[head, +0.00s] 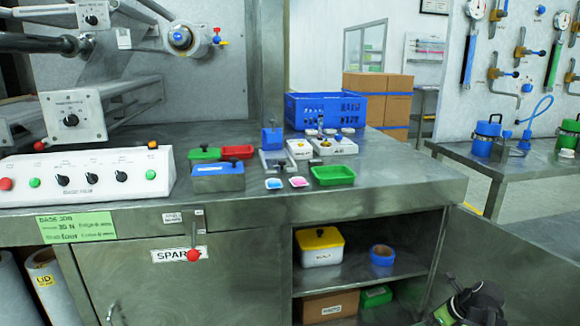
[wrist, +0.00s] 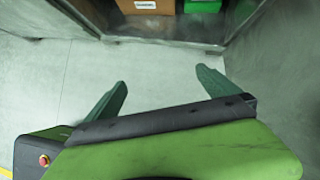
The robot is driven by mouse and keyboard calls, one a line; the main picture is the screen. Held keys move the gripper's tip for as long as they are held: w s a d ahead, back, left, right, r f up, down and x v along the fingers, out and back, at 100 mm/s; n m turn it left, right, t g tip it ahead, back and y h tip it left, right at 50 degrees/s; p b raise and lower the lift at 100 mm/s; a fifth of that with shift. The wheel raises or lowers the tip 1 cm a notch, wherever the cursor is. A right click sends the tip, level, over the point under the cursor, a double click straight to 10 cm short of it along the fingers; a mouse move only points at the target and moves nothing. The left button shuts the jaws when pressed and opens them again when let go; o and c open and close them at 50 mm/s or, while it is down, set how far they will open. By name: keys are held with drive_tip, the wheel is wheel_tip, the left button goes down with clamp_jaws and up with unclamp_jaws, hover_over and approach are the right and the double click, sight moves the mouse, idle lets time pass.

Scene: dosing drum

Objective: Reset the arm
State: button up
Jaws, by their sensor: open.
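My gripper (wrist: 163,88) shows in the wrist view with its two green fingers spread wide apart and nothing between them. It hangs over bare grey floor in front of the open cabinet. Part of my arm shows at the lower right corner of the head view, beside the open cabinet door (head: 510,260); the fingers cannot be made out there.
The open cabinet holds a yellow-lidded box (head: 320,246), a blue roll (head: 382,255), a cardboard box (head: 327,306) and a green box (head: 376,296). The steel bench (head: 400,183) above carries trays, a blue crate (head: 325,110) and a control panel (head: 85,176).

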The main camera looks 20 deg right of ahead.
drive_tip(key=w+a+n+g+y+p, duration=0.1)
drive_tip(key=w+a+n, duration=0.1)
drive_tip(key=w+a, duration=0.45)
drive_tip(key=w+a+n+y, duration=0.1)
drive_tip(key=w+a+n, duration=0.15)
drive_tip(key=a, duration=0.75)
drive_tip(key=a+n+g+h+p, duration=0.2)
drive_tip(key=a+n+g, duration=0.3)
drive_tip(key=a+n, duration=1.8)
wheel_tip(320, 180, up, 37)
drive_tip(key=s+a+n+h+p, duration=0.1)
drive_tip(key=n+p, duration=0.4)
drive_tip(key=p, duration=3.2)
drive_tip(key=shift+s+h+p, duration=0.4)
drive_tip(key=shift+s, duration=0.2)
drive_tip(key=shift+a, duration=0.1)
